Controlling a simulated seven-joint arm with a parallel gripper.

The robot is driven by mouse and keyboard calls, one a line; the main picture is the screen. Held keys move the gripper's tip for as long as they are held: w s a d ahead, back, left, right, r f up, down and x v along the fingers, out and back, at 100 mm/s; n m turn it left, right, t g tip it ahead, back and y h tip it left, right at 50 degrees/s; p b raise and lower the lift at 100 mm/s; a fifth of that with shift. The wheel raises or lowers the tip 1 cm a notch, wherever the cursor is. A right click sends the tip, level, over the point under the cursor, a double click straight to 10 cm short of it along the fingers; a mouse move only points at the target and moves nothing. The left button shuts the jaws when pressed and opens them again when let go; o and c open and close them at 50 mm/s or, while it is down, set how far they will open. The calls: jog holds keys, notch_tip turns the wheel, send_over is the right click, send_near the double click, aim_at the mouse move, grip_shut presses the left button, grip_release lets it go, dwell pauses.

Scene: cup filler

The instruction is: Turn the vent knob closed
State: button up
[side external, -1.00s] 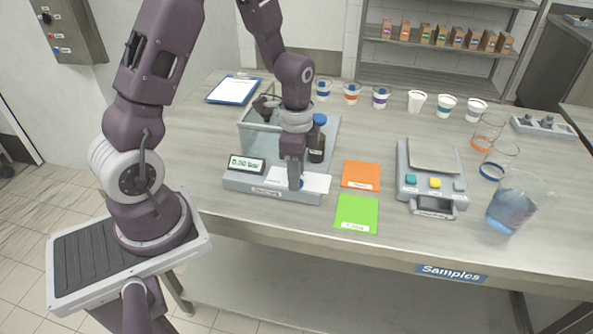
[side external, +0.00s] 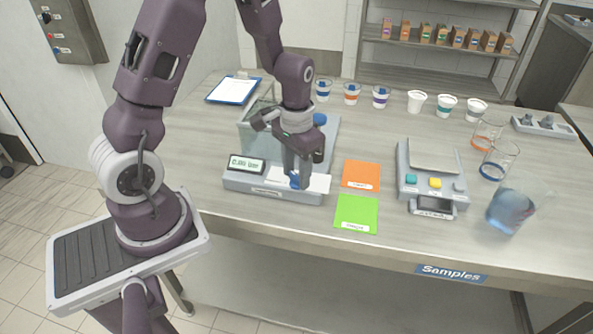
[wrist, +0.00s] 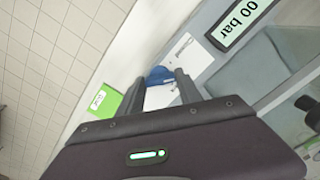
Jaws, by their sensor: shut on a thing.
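The vent knob (side external: 295,180) is blue and sits on a white plate (side external: 317,184) at the front right of the grey filler machine (side external: 238,182). My gripper (side external: 295,177) points down at the knob and is shut on it. In the wrist view the blue knob (wrist: 160,74) shows between my two fingertips (wrist: 162,80), partly hidden by them. The machine's display (side external: 247,165) reads about zero bar; in the wrist view its display (wrist: 240,20) shows "00 bar". Which way the knob is turned cannot be told.
Behind my gripper are a clear chamber (side external: 255,130) and a blue-capped bottle (side external: 319,120). Cups line the back.

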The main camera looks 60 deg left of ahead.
aim_at(296, 176)
jog(key=n, duration=0.4)
jog(key=shift+n, duration=1.7)
jog(key=o, duration=1.4)
notch_tip(296, 176, up, 7)
jog(key=shift+r, duration=0.1)
